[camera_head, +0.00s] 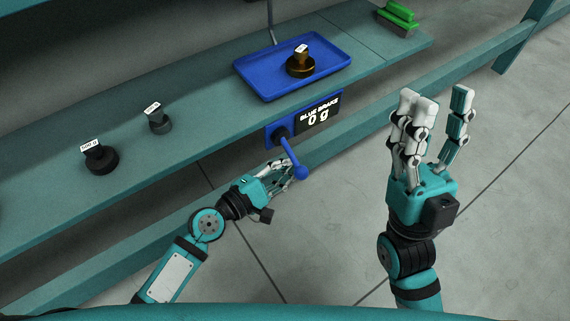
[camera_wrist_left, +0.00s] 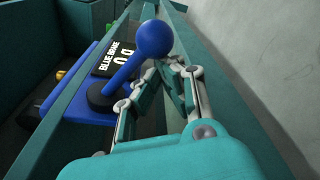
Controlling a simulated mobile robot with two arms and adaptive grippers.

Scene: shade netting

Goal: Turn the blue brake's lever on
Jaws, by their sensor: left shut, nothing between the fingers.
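The blue brake's lever (camera_head: 292,158) is a blue rod with a ball end, slanting down and outward from its pivot at the shelf's front edge. The display beside it (camera_head: 318,114) reads "BLUE BRAKE 0 g". My left gripper (camera_head: 286,170) is shut and empty, its fingers close by the lever's ball. In the left wrist view the ball (camera_wrist_left: 155,38) stands just past the fingertips of my left gripper (camera_wrist_left: 172,68); I cannot tell whether they touch. My right gripper (camera_head: 434,98) is raised, empty and open, with its fingers apart, away from the lever.
A blue tray (camera_head: 258,84) on the shelf holds a bronze weight (camera_head: 300,66). Two dark labelled weights, a small one (camera_head: 158,120) and a larger one (camera_head: 100,158), stand to the left. Green blocks (camera_head: 398,16) lie at the far right. A teal rail (camera_head: 400,118) runs below the shelf.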

